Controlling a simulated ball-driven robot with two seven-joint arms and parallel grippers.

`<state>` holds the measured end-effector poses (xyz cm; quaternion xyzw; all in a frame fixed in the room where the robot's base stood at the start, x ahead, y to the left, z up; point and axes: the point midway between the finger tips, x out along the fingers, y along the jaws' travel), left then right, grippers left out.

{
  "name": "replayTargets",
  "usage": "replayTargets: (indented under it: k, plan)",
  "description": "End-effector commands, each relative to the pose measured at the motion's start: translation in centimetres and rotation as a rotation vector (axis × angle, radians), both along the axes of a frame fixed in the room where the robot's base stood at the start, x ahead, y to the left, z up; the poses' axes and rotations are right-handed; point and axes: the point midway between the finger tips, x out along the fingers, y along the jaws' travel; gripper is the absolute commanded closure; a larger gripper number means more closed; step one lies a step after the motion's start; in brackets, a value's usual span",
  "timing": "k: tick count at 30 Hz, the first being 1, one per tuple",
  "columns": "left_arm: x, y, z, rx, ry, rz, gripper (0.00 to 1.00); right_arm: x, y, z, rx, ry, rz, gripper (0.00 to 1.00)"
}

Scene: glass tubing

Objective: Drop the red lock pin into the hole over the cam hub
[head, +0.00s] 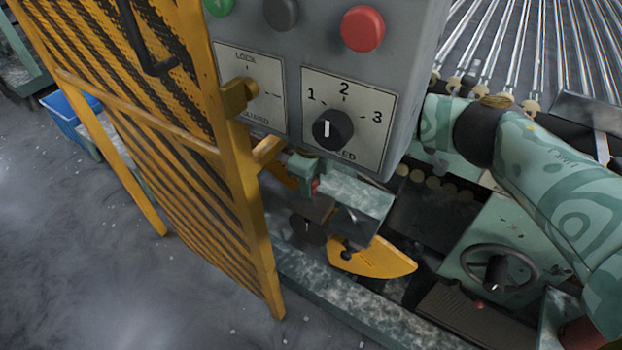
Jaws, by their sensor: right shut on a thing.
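My right arm comes in from the right and passes behind the grey control box, which hides its wrist. A small part of my right gripper (314,182) seems to show just below the box. It is shut on the red lock pin (315,186), of which only a small red patch shows. The yellow cam (385,262) lies below and to the right, with the dark cam hub (347,253) at its left end. Dark brackets sit above the hub. The hole over it cannot be made out, and the pin looks apart from the hub. My left gripper is out of view.
The control box (412,75) with a numbered dial (333,129) blocks the upper middle. A yellow mesh guard (190,150) stands at the left. A handwheel (498,270) is at the right, glass tubes (545,45) behind. Grey floor is clear at lower left.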

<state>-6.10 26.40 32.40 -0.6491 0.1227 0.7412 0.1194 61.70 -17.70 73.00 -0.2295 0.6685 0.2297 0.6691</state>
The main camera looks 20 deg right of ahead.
Motion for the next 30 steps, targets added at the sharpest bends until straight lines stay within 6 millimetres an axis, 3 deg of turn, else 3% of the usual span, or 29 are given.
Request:
replayTargets:
  k: [19, 30]
  plan:
    - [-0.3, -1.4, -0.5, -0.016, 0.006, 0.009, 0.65, 0.0, 0.0, -1.7, 0.0, 0.0, 0.0, 0.95]
    - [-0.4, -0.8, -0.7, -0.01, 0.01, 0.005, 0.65, 0.0, 0.0, -2.6, -0.001, 0.001, 0.0, 0.95]
